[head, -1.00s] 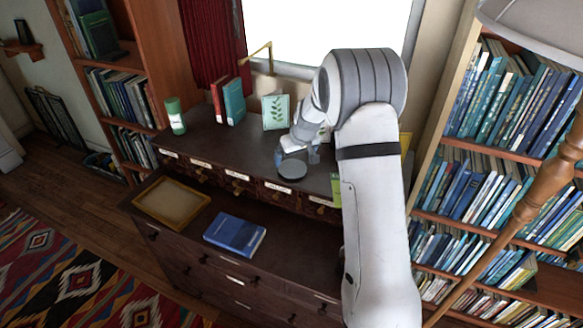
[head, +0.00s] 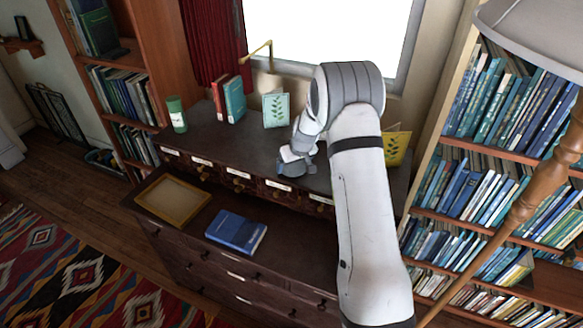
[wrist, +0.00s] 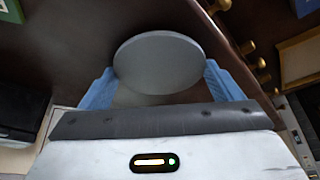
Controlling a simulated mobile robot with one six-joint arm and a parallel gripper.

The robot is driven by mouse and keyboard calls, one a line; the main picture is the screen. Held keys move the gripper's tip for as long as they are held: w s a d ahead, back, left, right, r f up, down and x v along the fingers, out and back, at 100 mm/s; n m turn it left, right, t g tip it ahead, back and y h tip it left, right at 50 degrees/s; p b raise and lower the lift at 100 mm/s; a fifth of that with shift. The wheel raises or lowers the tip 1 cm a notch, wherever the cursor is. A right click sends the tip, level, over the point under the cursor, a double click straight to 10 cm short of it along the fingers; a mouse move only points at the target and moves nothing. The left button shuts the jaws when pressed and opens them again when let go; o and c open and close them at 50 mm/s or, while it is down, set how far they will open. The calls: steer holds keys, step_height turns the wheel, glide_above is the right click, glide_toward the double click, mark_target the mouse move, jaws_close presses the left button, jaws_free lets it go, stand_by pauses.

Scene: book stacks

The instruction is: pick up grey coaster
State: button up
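The grey coaster (head: 290,169) is a flat round disc on the dark top of the cabinet. In the head view my gripper (head: 298,164) is down at it and partly covers it. In the wrist view the coaster (wrist: 159,62) lies between the two blue fingers of my gripper (wrist: 160,75), one on each side of its rim. The fingers are spread about as wide as the disc and look very close to it or touching. I cannot tell whether they press on it or whether it is lifted.
A card with a leaf print (head: 276,111), red and teal books (head: 235,99) and a green canister (head: 176,114) stand behind and left on the cabinet top. A yellow card (head: 397,146) is right of my arm. A tray (head: 144,203) and blue book (head: 236,232) lie on the lower ledge.

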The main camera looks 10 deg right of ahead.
steer(key=c, duration=0.4)
